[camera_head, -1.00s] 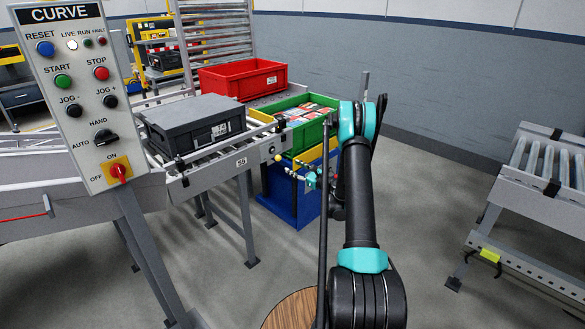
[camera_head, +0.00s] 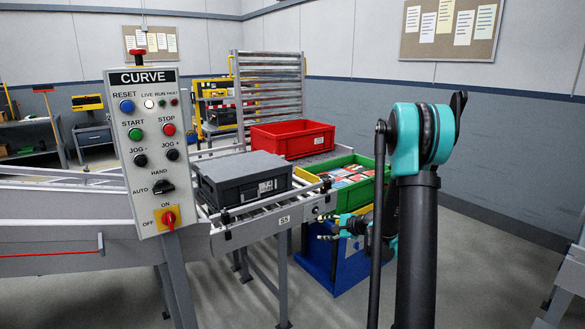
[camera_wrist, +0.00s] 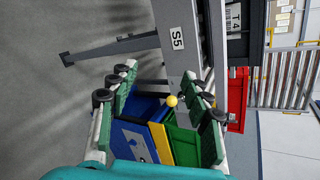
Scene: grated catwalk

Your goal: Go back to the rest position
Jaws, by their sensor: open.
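My gripper (camera_head: 330,228) is in front of the conveyor end, below the green crate's rim in the head view, partly hidden by my arm. In the wrist view my gripper (camera_wrist: 160,98) shows its two fingers spread apart with nothing held between them. Behind the gap are the blue stand (camera_wrist: 130,143), a yellow edge and part of the green crate (camera_wrist: 186,146). I cannot tell whether a finger touches anything.
A grey case (camera_head: 240,180) lies on the conveyor marked S5. Behind it stands a red crate (camera_head: 292,137); the green crate (camera_head: 368,192) holds several packets. The CURVE control panel (camera_head: 150,150) stands at left. Another roller conveyor (camera_head: 572,270) is at the right edge. Open floor lies between.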

